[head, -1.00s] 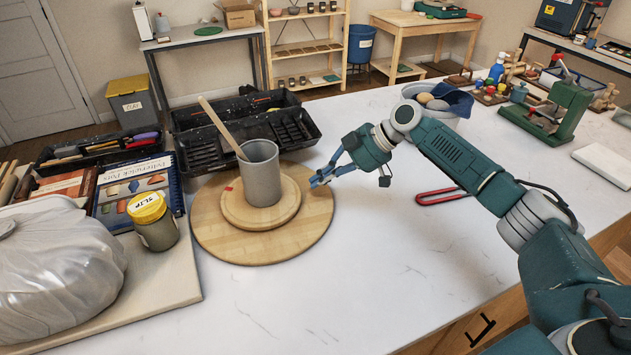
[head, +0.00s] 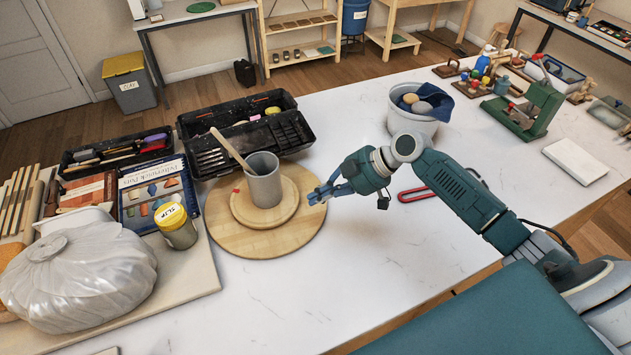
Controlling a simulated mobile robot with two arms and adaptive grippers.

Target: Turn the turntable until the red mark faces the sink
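The turntable (head: 288,242) is a round, pale wooden disc on the white table, left of the middle in the head view. A smaller wooden disc (head: 250,216) sits on it and carries a grey cup (head: 265,182) with a wooden stick (head: 230,150) in it. A small red mark (head: 236,190) shows on the smaller disc, left of the cup. My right gripper (head: 314,195) is at the turntable's right rim. I cannot tell whether it touches the rim, or how far its fingers are apart. My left gripper is out of view. I see no sink.
Black trays (head: 243,135) stand close behind the turntable. A yellow-lidded slip jar (head: 178,228) and a plastic-wrapped lump (head: 85,275) are left of it. A red-handled tool (head: 415,194) and a white bucket (head: 408,120) are to the right. The table in front is clear.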

